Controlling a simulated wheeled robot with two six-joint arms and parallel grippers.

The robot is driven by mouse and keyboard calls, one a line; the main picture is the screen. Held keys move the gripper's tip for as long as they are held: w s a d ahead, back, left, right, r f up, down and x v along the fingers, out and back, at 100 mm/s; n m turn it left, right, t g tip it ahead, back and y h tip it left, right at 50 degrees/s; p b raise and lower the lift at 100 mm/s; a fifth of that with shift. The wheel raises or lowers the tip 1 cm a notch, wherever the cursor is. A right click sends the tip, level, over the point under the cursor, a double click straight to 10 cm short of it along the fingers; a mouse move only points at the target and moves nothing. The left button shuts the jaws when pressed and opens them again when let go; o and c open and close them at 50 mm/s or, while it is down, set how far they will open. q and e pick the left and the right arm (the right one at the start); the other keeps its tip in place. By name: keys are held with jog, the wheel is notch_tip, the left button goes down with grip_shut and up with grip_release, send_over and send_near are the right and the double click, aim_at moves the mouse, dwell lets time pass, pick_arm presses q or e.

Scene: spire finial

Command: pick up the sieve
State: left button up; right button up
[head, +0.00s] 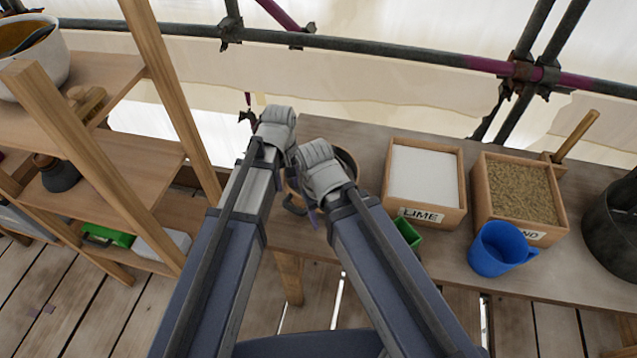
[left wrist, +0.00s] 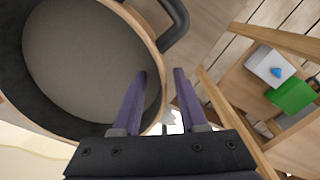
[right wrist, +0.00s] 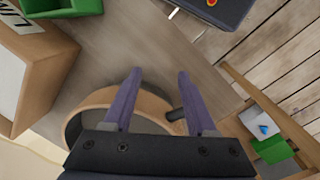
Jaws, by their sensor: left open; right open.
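The sieve (head: 347,163) is round, with a wooden rim, on the bench behind my two wrists, which hide most of it. Its grey inside and dark wall fill the left of the left wrist view (left wrist: 85,60), with a dark curved handle at the top. My left gripper (left wrist: 160,72) is open, and the sieve's rim shows between its fingers; touching cannot be told. In the head view its wrist (head: 277,125) is over the sieve's left side. My right gripper (right wrist: 160,72) is open, with the sieve's rim (right wrist: 78,112) showing behind its fingers; it appears empty.
A LIME box (head: 425,175) and a sand box (head: 518,190) stand right of the sieve. A green container (head: 408,232) and a blue mug (head: 497,250) are in front of them. A dark bucket (head: 612,235) is at far right. A wooden shelf (head: 90,190) stands left.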

pick_arm(q)
jog(key=shift+c, duration=0.3)
grip_shut()
dwell(1.0)
